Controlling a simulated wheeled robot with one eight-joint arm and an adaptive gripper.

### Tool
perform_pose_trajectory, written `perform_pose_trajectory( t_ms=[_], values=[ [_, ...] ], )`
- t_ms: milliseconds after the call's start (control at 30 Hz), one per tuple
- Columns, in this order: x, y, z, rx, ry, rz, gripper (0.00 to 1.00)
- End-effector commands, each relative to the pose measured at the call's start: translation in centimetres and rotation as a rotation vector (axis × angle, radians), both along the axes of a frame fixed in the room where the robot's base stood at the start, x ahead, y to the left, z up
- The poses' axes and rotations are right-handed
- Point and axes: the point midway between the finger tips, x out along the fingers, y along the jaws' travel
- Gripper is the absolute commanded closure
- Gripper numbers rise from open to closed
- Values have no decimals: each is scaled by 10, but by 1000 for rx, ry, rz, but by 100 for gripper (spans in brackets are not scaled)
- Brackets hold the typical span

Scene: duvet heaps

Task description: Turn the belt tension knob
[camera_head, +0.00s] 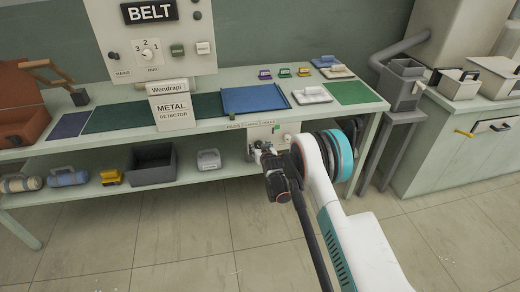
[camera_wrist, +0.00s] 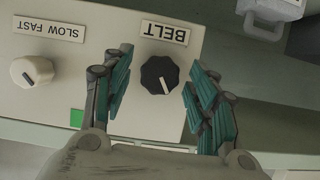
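A round black knob with a white pointer line (camera_wrist: 160,75) is on a pale control panel (camera_wrist: 120,115) in the wrist view, beside an upside-down "BELT" label (camera_wrist: 164,32). My gripper (camera_wrist: 157,66) is open, with one teal-padded finger on each side of the black knob and visible gaps to it. How far the fingertips are from the panel is hard to tell. In the head view my gripper (camera_head: 262,152) is at the front of the panel (camera_head: 287,130) under the table top; the arm hides part of it, and the black knob is not clear there.
A white knob (camera_wrist: 32,72) by a "SLOW FAST" label is left in the wrist view. An upright board with a "BELT" sign (camera_head: 149,11) and numbered dial (camera_head: 148,52) stands on the table (camera_head: 215,115). A grey bin (camera_head: 151,168) is on the lower shelf.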

Motion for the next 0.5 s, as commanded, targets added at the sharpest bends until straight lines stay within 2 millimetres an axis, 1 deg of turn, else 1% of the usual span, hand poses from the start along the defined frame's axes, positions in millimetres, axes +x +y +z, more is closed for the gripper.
perform_pose_trajectory(
  t_ms=[33,67,100,167,500],
  values=[
    [0,0,0,0,0,0,62],
    [0,0,0,0,0,0,68],
    [0,0,0,0,0,0,77],
    [0,0,0,0,0,0,90],
    [0,-1,0,25,7,-1,90]
  ],
)
